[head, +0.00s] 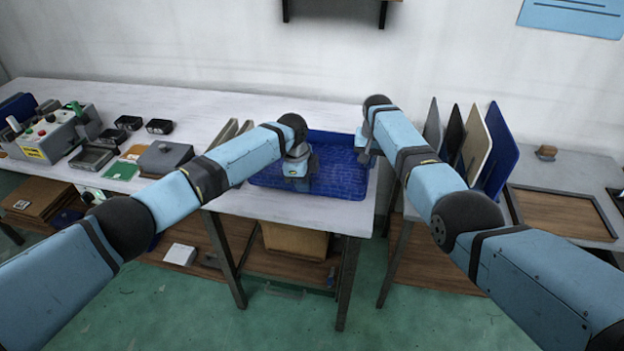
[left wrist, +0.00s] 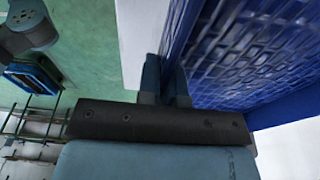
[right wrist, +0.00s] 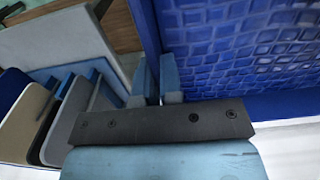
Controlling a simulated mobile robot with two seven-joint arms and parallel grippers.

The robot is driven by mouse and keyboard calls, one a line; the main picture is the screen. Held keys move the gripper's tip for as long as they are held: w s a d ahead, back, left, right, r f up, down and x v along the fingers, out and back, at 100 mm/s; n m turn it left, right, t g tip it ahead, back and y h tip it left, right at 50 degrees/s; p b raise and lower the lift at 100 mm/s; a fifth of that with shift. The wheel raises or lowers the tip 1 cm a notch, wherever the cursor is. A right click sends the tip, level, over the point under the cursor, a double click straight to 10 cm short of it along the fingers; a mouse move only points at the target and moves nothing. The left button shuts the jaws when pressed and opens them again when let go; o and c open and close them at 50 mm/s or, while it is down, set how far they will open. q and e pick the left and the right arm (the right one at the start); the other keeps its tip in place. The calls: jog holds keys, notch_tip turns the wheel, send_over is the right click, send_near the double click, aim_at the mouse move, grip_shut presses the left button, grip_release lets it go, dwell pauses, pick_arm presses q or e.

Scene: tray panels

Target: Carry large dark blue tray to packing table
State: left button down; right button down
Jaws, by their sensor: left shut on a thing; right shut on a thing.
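The large dark blue tray (head: 335,178) is at the right end of the long white-topped table, level, with a grid-patterned floor and no contents visible. Whether it touches the tabletop is hard to tell. My left gripper (head: 299,176) is shut on its near-left wall; that wall runs between the fingers in the left wrist view (left wrist: 166,80). My right gripper (head: 364,150) is shut on the right wall, seen between the fingers in the right wrist view (right wrist: 153,75). The hands hide parts of the rim. Which surface is the packing table is not clear.
Upright panels (head: 475,140) stand in a row just right of the tray. A lower table with a brown inset board (head: 565,214) is at the far right. A control box (head: 45,130) and several small parts crowd the left. Green floor (head: 290,310) is open in front.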

aim_at(304, 204)
pick_arm(q)
jog(key=shift+w, duration=0.1)
pick_arm(e)
jog(key=shift+f, duration=0.1)
pick_arm(q)
jog(key=shift+f, duration=0.2)
pick_arm(e)
jog(key=shift+f, duration=0.15)
